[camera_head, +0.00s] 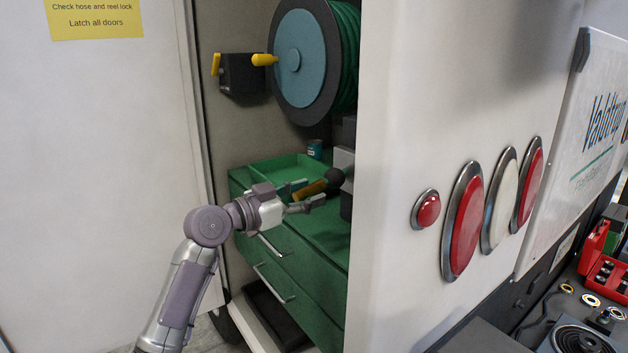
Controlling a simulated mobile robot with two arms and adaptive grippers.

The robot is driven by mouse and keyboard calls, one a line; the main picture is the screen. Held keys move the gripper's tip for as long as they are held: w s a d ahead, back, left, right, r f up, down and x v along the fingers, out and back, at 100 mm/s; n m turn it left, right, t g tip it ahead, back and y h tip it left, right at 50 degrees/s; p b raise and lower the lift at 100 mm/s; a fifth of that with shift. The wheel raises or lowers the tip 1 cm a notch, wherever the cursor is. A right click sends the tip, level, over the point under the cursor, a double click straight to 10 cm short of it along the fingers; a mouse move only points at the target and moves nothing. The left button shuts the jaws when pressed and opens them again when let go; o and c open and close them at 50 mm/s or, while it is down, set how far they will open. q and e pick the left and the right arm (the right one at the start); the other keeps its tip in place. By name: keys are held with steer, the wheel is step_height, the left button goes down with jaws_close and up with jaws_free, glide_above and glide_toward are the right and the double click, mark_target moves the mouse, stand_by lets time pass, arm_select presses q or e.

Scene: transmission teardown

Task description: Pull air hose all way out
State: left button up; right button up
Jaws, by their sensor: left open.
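The air hose (347,45) is green and wound on a reel (295,55) with a dark rim and a blue-grey face, high in the open cabinet. Its right side is hidden behind the white wall. A yellow handle (264,60) sits at the reel's left. My left gripper (310,194) is open, reaching into the cabinet well below the reel. Its fingers are around or just beside an orange-brown grip (311,188) with a dark round end; I cannot tell if they touch. My right gripper is not in view.
A green drawer cabinet (290,265) stands under the reel, with a green tray (285,170) and a small can (314,149) on top. A black box with a yellow lever (240,75) is on the back wall. The white wall (385,220) with red lamps blocks the right side.

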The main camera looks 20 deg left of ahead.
arm_select(q)
steer(key=shift+x, duration=1.05)
jaws_close()
